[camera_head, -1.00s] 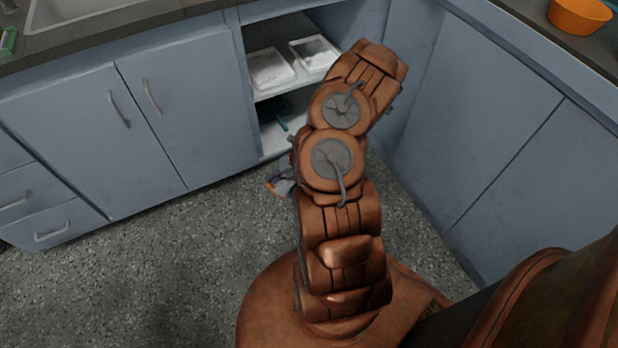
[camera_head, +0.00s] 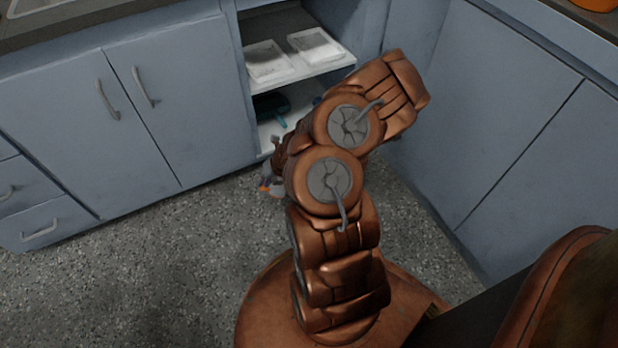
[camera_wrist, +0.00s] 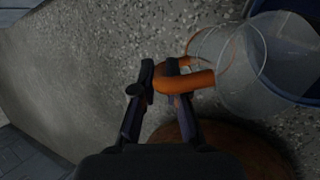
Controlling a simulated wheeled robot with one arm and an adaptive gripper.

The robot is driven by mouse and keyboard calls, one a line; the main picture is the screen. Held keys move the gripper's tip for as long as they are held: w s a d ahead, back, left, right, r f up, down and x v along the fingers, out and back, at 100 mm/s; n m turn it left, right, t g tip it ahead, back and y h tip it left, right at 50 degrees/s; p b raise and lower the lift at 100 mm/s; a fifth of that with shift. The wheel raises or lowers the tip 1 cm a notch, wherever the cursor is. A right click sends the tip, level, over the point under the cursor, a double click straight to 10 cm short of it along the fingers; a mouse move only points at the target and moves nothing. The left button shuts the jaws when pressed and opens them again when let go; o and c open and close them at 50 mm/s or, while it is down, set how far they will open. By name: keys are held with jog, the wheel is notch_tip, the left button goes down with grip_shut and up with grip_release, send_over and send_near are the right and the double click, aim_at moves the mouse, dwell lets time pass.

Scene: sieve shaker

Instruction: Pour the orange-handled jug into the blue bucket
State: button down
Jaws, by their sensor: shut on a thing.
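The jug (camera_wrist: 238,62) is clear and see-through, with an orange handle (camera_wrist: 195,82), and shows at the right of the wrist view. My gripper (camera_wrist: 160,75) is shut on the handle. The jug lies tilted in that view, and I cannot make out what is inside it. In the head view only a small grey and orange part of the jug (camera_head: 268,184) shows, left of my arm, which hides the rest and the gripper. A dark blue surface (camera_wrist: 285,6) shows behind the jug at the upper right of the wrist view; I cannot tell whether it is the blue bucket.
An open cabinet holds white trays (camera_head: 268,62) on a shelf (camera_head: 295,75) and a teal item (camera_head: 272,108) below. Closed blue-grey cabinets (camera_head: 185,100) stand left and right. An orange bowl (camera_head: 597,4) is cut off at the top right. The speckled floor (camera_head: 140,270) is clear at left.

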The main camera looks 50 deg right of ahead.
jog(key=shift+w+a+f+h+b, duration=0.2)
jog(key=shift+a+f+h+b, duration=0.55)
jog(key=shift+b, duration=2.25)
jog(key=shift+d+f+b, duration=0.1)
jog(key=shift+f+b, duration=0.1)
jog(key=shift+b, duration=0.2)
